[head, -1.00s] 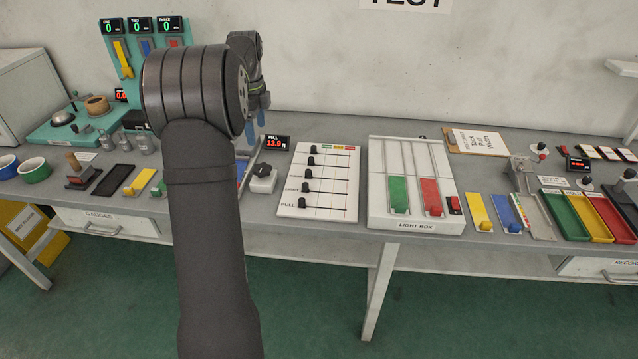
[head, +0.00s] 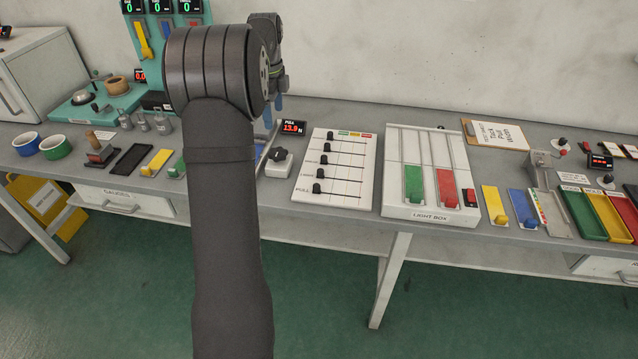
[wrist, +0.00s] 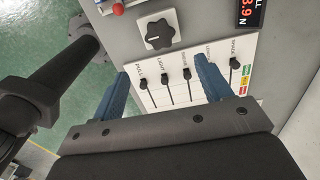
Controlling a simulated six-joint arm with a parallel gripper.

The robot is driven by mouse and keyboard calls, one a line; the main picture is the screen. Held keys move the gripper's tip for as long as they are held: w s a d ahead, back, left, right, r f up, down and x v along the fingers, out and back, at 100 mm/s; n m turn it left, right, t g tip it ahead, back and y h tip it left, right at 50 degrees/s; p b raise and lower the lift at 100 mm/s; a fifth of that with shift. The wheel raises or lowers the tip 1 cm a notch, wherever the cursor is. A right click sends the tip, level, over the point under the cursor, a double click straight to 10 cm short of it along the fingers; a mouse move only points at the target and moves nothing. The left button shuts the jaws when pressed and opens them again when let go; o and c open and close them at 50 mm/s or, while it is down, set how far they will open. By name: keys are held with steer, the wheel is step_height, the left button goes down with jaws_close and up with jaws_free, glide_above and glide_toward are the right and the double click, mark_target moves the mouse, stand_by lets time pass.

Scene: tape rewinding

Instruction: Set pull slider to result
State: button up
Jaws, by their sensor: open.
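The white slider panel (head: 351,183) lies on the bench in the head view, with several black knobs on horizontal tracks. The pull slider's knob (head: 318,188) is in the row nearest the front edge, at the left end of its track. In the wrist view, the pull slider (wrist: 143,85) is at the left of the row, just right of my left fingertip. A red display marked PULL (head: 292,127) reads about 13.9 N. My gripper (wrist: 163,80) is open and empty, its two blue fingers above the panel. In the head view my arm mostly hides the gripper.
A black rotary knob on a white box (head: 278,160) stands left of the panel. The light box (head: 427,215) stands close on the right. The wall (head: 420,50) rises behind the bench. A narrow strip of bench lies between panel and light box.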

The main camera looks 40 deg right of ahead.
mark_target(316, 185)
steer(key=shift+c, duration=0.4)
steer(key=shift+s+d, duration=0.1)
steer(key=shift+s, duration=0.05)
steer(key=c, duration=0.4)
steer(key=s+d+n, duration=0.1)
steer(key=s+n, duration=0.1)
steer(key=s, duration=0.2)
steer(key=s+d+r+n, duration=0.1)
steer(key=s+n, duration=0.1)
steer(key=s, duration=0.3)
steer(key=s+d+n, duration=0.1)
steer(key=s+n, duration=0.2)
steer(key=s, duration=0.2)
steer(key=shift+s+r, duration=0.1)
steer(key=shift+r, duration=0.15)
steer(key=shift+c, duration=1)
steer(key=f, duration=1.7)
steer(key=shift+s+f, duration=0.25)
steer(key=shift+s, duration=0.1)
jaws_close()
